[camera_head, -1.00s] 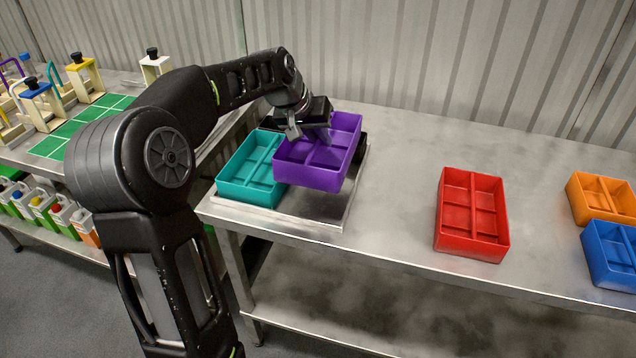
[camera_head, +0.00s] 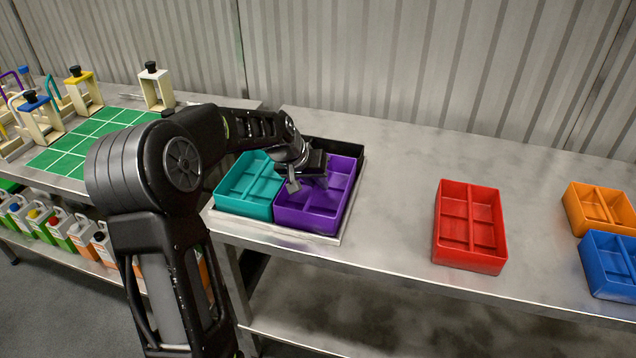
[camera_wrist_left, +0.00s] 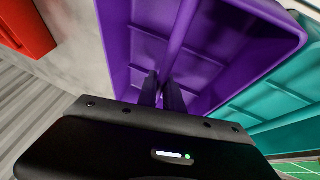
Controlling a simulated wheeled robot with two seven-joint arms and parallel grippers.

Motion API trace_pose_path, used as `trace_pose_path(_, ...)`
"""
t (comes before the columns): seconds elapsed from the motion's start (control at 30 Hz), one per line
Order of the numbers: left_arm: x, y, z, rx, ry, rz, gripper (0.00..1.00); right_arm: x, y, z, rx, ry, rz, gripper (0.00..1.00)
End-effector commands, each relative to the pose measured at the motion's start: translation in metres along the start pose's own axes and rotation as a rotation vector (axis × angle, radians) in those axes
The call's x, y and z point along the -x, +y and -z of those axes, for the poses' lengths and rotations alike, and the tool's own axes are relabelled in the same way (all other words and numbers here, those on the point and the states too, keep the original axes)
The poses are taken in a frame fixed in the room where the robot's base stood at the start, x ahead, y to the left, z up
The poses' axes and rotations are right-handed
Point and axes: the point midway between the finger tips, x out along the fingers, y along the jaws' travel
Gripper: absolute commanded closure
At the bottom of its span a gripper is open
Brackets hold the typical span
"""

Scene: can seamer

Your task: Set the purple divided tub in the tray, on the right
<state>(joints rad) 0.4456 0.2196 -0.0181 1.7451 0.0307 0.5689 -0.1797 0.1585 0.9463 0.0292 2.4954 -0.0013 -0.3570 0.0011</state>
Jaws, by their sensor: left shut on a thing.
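The purple divided tub (camera_head: 312,208) sits low in the right part of the metal tray (camera_head: 290,236), right beside the teal divided tub (camera_head: 246,190). I cannot tell whether its base rests fully on the tray. My left gripper (camera_head: 312,181) is shut on the purple tub, at its inner divider. In the left wrist view the two fingers (camera_wrist_left: 162,92) straddle a divider of the purple tub (camera_wrist_left: 215,45), with the teal tub (camera_wrist_left: 290,85) to the right. My right gripper is not in view.
A black tub (camera_head: 340,150) stands behind the purple one. A red divided tub (camera_head: 470,225) stands apart on the table (camera_head: 395,190), with orange (camera_head: 598,208) and blue (camera_head: 610,262) tubs at far right. A green gridded mat (camera_head: 85,145) with stands lies left.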

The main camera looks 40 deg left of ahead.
Motion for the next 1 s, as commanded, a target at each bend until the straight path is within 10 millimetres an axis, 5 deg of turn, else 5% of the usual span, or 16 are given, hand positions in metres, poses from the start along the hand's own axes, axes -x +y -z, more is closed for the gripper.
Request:
trace_pose_path(0.4, -0.0066, -0.0015, -0.0029, -0.001, 0.003, -0.001, 1.00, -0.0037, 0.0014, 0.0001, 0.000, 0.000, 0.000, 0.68)
trace_pose_path(0.43, -0.0067, -0.0016, -0.0034, -0.001, 0.001, 0.000, 0.89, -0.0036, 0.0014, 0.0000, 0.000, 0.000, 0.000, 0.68)
trace_pose_path(0.7, -0.0056, -0.0013, -0.0028, -0.001, 0.001, 0.000, 0.68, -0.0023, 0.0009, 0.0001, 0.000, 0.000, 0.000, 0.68)
trace_pose_path(1.0, -0.0034, -0.0006, -0.0016, -0.001, 0.001, 0.000, 0.68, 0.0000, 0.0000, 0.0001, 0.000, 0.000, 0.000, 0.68)
